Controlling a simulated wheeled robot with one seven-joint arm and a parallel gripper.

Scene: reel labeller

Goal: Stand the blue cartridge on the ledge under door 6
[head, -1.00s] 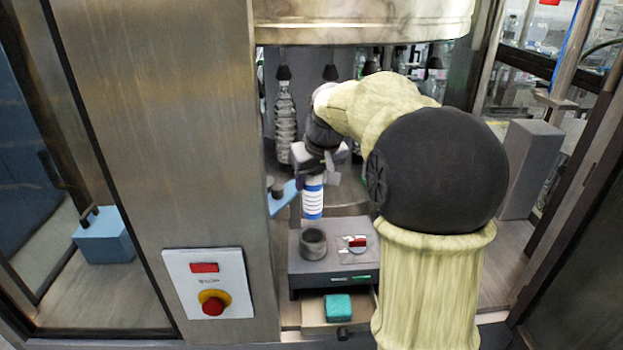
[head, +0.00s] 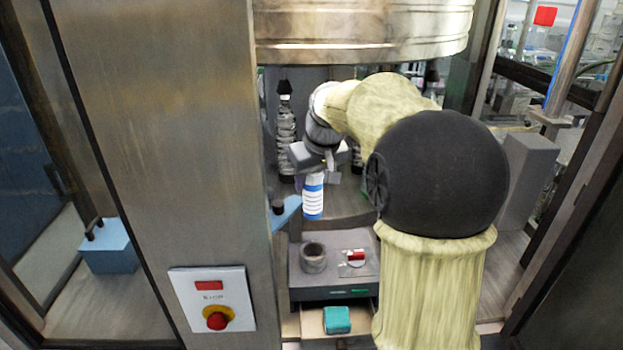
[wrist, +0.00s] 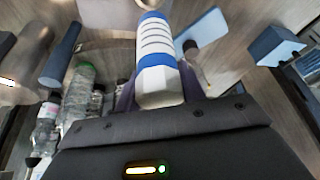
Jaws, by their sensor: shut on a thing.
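A blue and white cartridge (head: 313,196) hangs upright below my gripper (head: 318,172) in the head view. My gripper is shut on it, and it is held in the air above a grey box-shaped unit. In the wrist view the cartridge (wrist: 158,60) sticks out from between the jaws, with white and blue bands. No door marked 6 and no ledge that I can identify as the one under it show in these frames.
The grey unit (head: 300,277) carries a dark round cup (head: 313,257) and a small red part (head: 356,255). Below is an open drawer with a green block (head: 337,320). A steel pillar (head: 170,150) with a red stop button (head: 217,321) stands left. Bottles (head: 287,135) hang behind.

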